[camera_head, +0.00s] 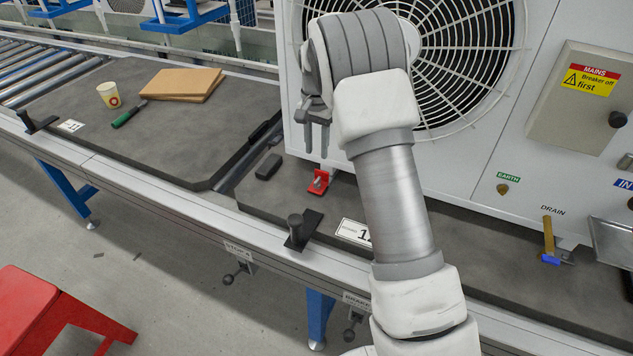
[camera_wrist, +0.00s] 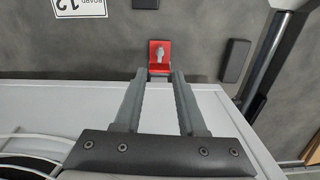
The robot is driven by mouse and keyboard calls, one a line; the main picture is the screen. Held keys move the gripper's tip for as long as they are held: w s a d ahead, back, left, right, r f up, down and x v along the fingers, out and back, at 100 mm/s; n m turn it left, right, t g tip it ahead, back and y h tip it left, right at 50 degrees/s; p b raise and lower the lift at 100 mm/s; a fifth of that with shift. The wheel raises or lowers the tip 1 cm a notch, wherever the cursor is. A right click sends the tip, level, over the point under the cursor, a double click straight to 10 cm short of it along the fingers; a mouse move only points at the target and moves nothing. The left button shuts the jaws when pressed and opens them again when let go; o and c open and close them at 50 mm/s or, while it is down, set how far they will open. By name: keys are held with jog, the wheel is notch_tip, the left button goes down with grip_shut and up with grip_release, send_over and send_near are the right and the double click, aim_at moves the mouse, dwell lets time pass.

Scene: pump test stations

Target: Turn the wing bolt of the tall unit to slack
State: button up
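The tall unit (camera_head: 460,150) is a large white cabinet with a round fan grille. A small red bracket (camera_head: 315,189) stands on the dark board at its lower left corner and carries a grey wing bolt (camera_head: 320,180). In the wrist view the wing bolt (camera_wrist: 160,52) shows against the red bracket (camera_wrist: 153,68), just beyond my fingertips. My gripper (camera_head: 316,150) points down above the bracket in the head view. Its two grey fingers (camera_wrist: 159,77) are apart with nothing between them. The fingertips appear clear of the bolt; the exact gap is hard to tell.
A black block (camera_head: 268,167) lies left of the bracket, and a black clamp (camera_head: 302,230) stands at the board's front edge.

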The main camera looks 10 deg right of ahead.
aim_at(317, 180)
notch_tip(317, 180, down, 11)
jog(key=b, duration=0.2)
jog(key=shift+f+b, duration=0.1)
jog(key=shift+b, duration=0.3)
grip_shut()
